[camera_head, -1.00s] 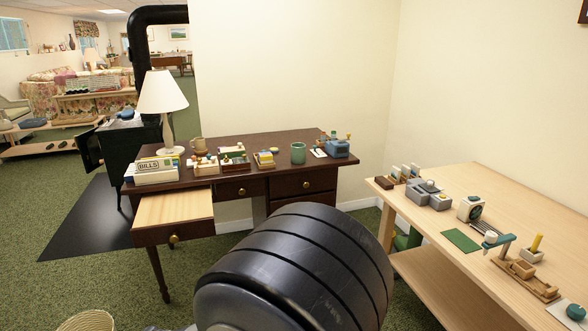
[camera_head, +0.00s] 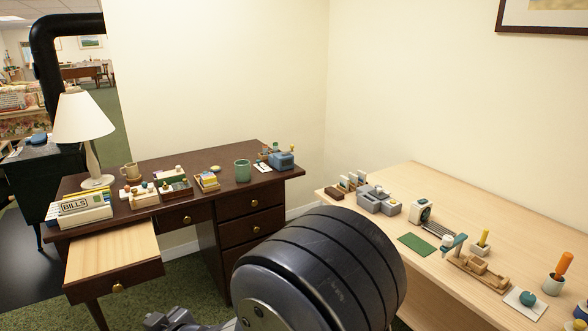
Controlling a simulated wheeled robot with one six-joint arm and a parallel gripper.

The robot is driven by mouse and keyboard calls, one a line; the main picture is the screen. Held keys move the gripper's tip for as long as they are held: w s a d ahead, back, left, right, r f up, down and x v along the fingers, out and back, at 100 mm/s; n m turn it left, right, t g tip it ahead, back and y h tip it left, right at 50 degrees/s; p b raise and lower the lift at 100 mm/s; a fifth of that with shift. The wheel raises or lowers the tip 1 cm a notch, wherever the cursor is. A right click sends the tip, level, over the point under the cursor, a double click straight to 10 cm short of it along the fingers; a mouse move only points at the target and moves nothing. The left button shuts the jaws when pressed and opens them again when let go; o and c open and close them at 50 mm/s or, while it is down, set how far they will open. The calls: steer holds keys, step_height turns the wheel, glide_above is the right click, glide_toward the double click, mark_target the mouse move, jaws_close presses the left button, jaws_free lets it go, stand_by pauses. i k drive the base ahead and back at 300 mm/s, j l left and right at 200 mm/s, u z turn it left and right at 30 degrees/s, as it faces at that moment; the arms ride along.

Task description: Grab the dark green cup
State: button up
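The dark green cup (camera_head: 242,170) stands upright on the dark brown desk (camera_head: 226,187), toward its right end. It is between a small stack of yellow-topped blocks and a blue box-like item. Nothing covers it. My gripper (camera_head: 172,321) seems to show only in part at the bottom edge, low in front of the desk and well apart from the cup. Its fingers cannot be made out. A large dark rounded part of my arm fills the bottom middle.
A white lamp (camera_head: 90,125), a bills box (camera_head: 80,209), a tan mug (camera_head: 130,171) and small trays share the desk. Its left drawer (camera_head: 113,262) is pulled open. A light wood table (camera_head: 470,215) with several items stands at right. A black stove (camera_head: 48,180) is at far left.

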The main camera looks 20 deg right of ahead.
mark_target(243, 167)
steer(key=i+j+z, duration=0.15)
steer(key=z, duration=0.3)
steer(key=i+j+z, duration=0.25)
steer(key=z, duration=0.15)
steer(key=i+j+z, duration=0.25)
steer(key=z, duration=0.2)
steer(key=i+j+z, duration=0.15)
steer(key=j+z, duration=0.3)
steer(key=i+j, duration=0.1)
steer(key=j, duration=0.3)
steer(key=i+j, duration=0.1)
steer(key=j, duration=0.3)
steer(key=i+j+z, duration=0.1)
steer(key=j, duration=0.35)
steer(key=i+j, duration=0.1)
steer(key=j, duration=0.3)
